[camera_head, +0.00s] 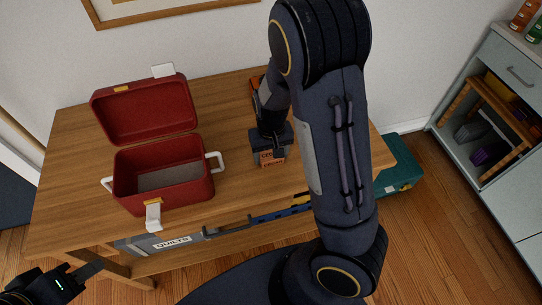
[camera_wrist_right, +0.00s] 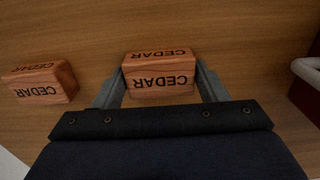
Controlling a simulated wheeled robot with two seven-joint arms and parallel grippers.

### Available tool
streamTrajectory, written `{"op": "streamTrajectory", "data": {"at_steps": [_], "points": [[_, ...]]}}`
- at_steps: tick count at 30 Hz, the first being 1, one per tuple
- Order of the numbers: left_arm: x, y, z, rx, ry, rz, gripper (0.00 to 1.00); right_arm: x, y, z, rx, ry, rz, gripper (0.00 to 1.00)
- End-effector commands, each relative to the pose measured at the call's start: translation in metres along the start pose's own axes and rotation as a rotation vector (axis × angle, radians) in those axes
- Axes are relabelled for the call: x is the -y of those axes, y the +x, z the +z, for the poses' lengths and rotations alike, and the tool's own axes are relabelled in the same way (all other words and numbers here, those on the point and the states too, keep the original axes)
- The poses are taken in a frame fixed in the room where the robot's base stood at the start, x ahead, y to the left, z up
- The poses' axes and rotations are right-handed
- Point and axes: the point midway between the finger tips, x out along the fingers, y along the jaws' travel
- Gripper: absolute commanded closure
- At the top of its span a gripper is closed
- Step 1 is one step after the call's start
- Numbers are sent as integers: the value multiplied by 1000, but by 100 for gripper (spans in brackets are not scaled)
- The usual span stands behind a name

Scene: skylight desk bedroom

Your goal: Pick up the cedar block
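A cedar block (camera_head: 271,159) lies on the wooden table under my right gripper (camera_head: 270,138); the arm hides part of it in the head view. In the right wrist view this orange-brown block (camera_wrist_right: 160,82), marked CEDAR, sits between the two fingers of my right gripper (camera_wrist_right: 160,84). The fingers flank its ends very closely; I cannot tell whether they press on it. A second cedar block (camera_wrist_right: 42,84) lies to the left, apart from the gripper. My left gripper (camera_head: 82,276) is at the lower left of the head view, away from the blocks, and looks empty; its opening is unclear.
An open red box (camera_head: 190,194) with white handles stands on the table (camera_head: 70,150), left of the block. A grey bin labelled QUILTS (camera_head: 172,243) is below the table. A teal box (camera_head: 402,178) stands on the floor right of it. A grey cabinet (camera_head: 492,150) stands far right.

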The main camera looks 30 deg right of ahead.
Motion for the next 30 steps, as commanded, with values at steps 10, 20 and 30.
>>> {"op": "streamTrajectory", "data": {"at_steps": [10,20,30], "points": [[0,0,0,0,0,0,64,0,0,0,0,0,0,59],[-3,-6,-3,0,0,0,64,1,-42,-1,-6,-2,-4,59],[-6,-12,-6,0,0,0,64,0,-96,-1,-3,-1,-1,59]]}}
